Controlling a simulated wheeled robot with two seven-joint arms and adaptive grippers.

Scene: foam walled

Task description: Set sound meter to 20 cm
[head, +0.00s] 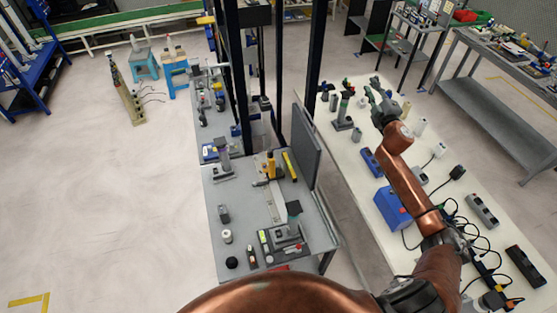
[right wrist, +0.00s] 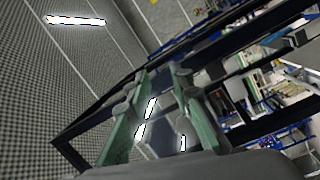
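A small yellow and dark device (head: 270,166), which may be the sound meter, stands on the grey bench at the far end of a pale strip (head: 276,203) that looks like a scale. Any markings are too small to read. A dark-topped device (head: 293,209) stands near the strip's near end. My right gripper (head: 378,97) is raised over the white table, right of the bench and well apart from the yellow device. In the right wrist view its two green fingers (right wrist: 157,105) are spread with nothing between them. My left gripper is not in view.
The grey bench (head: 215,265) has a dark upright panel (head: 305,140) on its right edge and dark posts (head: 238,85) behind. Small items stand at its front and left. The white table (head: 345,155) holds a blue box (head: 392,207), cables and devices. Floor (head: 100,200) at left is clear.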

